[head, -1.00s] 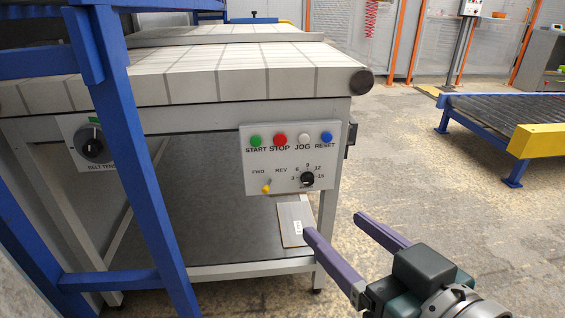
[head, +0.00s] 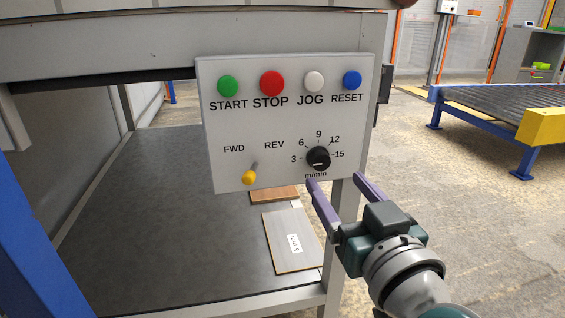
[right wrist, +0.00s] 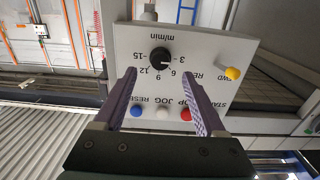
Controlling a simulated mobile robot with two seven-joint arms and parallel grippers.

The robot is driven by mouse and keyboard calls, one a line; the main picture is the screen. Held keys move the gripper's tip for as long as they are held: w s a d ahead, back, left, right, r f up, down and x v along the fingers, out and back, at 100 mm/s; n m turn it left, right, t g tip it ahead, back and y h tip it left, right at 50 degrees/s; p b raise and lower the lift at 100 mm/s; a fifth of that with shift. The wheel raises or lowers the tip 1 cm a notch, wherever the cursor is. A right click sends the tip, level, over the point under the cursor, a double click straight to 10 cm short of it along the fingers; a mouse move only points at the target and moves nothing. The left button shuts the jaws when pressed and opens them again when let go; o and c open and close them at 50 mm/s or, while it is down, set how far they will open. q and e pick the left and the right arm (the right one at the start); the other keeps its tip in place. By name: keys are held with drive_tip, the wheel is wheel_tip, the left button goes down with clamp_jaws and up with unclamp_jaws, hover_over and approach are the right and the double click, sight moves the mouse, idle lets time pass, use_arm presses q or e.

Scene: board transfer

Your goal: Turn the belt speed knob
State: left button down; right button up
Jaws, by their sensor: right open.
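The belt speed knob (head: 318,158) is a round black dial with a light mark, on the lower right of a white control panel (head: 226,125). Its scale runs 3, 6, 9, 12, 15 m/min. The mark seems to lie toward the 3 side, but it is small. My right gripper (head: 336,180) is open and empty, just below and right of the knob in the head view. In the right wrist view the panel is upside down, and the knob (right wrist: 160,58) shows between and beyond the fingertips (right wrist: 158,72), apart from them. My left gripper is not in view.
The panel also has START (head: 228,86), STOP (head: 272,83), JOG (head: 314,81) and RESET (head: 352,80) buttons and a yellow-tipped FWD/REV lever (head: 249,177). Boards (head: 290,242) lie on the shelf below.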

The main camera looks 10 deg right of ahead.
sight(322, 164)
drive_tip(key=w+b, duration=0.1)
drive_tip(key=w, duration=0.3)
drive_tip(key=shift+w+a+f+b, duration=0.1)
drive_tip(key=shift+w+b, duration=0.2)
drive_tip(key=shift+w, duration=0.5)
clamp_jaws()
